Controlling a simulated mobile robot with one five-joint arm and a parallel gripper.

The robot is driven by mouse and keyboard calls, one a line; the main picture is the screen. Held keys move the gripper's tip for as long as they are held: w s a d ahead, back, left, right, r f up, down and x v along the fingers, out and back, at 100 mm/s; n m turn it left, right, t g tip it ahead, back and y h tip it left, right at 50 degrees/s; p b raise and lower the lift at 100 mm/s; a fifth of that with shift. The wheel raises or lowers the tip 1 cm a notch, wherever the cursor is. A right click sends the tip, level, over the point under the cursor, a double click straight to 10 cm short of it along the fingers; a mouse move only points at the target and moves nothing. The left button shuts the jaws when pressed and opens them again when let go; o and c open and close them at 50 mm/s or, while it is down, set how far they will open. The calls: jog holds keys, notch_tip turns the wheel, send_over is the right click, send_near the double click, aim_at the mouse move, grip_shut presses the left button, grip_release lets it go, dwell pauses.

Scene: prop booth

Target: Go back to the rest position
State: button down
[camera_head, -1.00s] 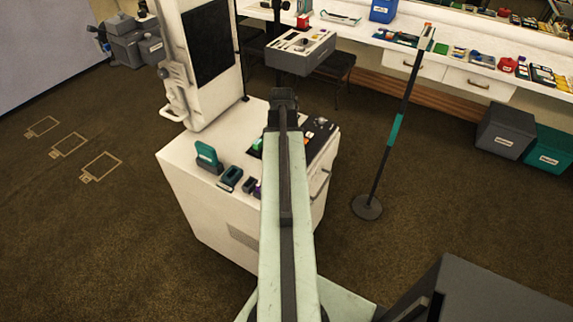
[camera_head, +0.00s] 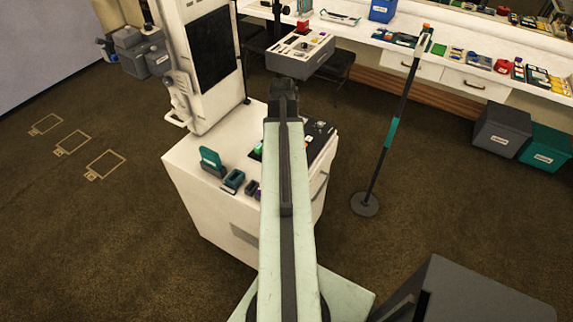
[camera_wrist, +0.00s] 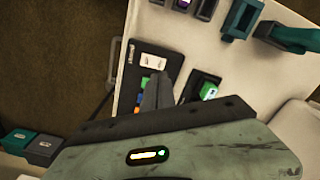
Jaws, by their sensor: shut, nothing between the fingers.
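My gripper (camera_wrist: 158,92) shows in the wrist view as dark closed fingers with nothing between them. It is over a white cabinet top, in front of a dark tray (camera_wrist: 150,62) with small coloured pieces. In the head view my pale green arm reaches forward over the white cabinet (camera_head: 205,205), with the dark wrist end (camera_head: 283,92) at its tip. The fingertips are hidden in the head view.
A teal holder (camera_head: 211,160) and small dark cups stand on the cabinet. A black pole with a teal band (camera_head: 391,132) stands on a round base to the right. Grey (camera_head: 502,130) and teal (camera_head: 545,148) bins sit under the long counter. Brown floor is open at left.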

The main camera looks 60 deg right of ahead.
dwell(0.3)
jog(key=w+a+n, duration=0.5)
jog(key=w+a, duration=1.4)
jog(key=a, duration=0.2)
jog(key=w+a+n, duration=0.2)
jog(key=a+n, duration=0.5)
jog(key=a, duration=2.1)
jog(key=shift+w+a, duration=0.35)
jog(key=shift+a, duration=0.05)
